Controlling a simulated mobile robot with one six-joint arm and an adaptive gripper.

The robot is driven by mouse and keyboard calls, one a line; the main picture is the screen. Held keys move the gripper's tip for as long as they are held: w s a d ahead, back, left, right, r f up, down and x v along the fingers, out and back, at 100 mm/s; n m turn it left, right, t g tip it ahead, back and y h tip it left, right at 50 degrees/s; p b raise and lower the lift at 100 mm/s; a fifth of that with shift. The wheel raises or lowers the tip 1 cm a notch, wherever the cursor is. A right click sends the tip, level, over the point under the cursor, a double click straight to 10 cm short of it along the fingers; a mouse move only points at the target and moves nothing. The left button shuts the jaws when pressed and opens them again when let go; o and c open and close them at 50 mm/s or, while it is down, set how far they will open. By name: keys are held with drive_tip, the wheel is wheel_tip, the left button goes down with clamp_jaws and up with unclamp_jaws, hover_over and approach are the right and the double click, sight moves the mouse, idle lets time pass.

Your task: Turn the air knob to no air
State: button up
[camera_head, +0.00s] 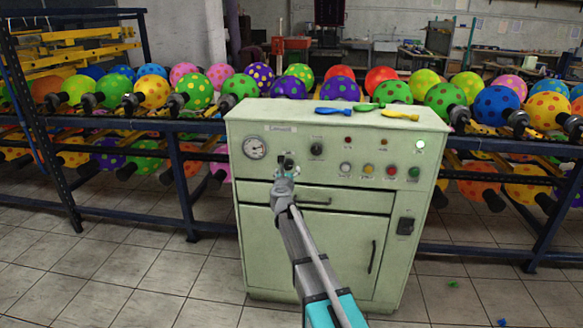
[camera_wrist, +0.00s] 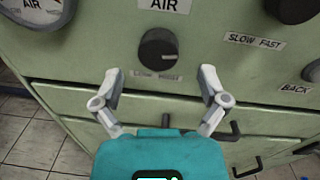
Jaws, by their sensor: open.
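The air knob (camera_wrist: 158,48) is a round black knob on the pale green machine panel, under an "AIR" label (camera_wrist: 165,5). Small lettering below it is too blurred to read. My gripper (camera_wrist: 160,74) is open and empty, with its fingers spread to the left and right just below the knob in the wrist view. The knob does not appear gripped; the exact gap in depth is unclear. In the head view my gripper (camera_head: 284,181) is at the panel's left part, and the knob (camera_head: 288,163) shows only partly above it.
A pressure gauge (camera_head: 254,148) is left of the knob. Another black knob (camera_head: 316,148) is to its right, with several coloured buttons beyond. A drawer handle (camera_head: 313,201) lies below. Flat balloons (camera_head: 342,111) lie on the cabinet top (camera_head: 290,108). Racks of dotted balloons stand behind.

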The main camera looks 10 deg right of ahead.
sight(288, 166)
drive_tip(key=shift+x, duration=1.65)
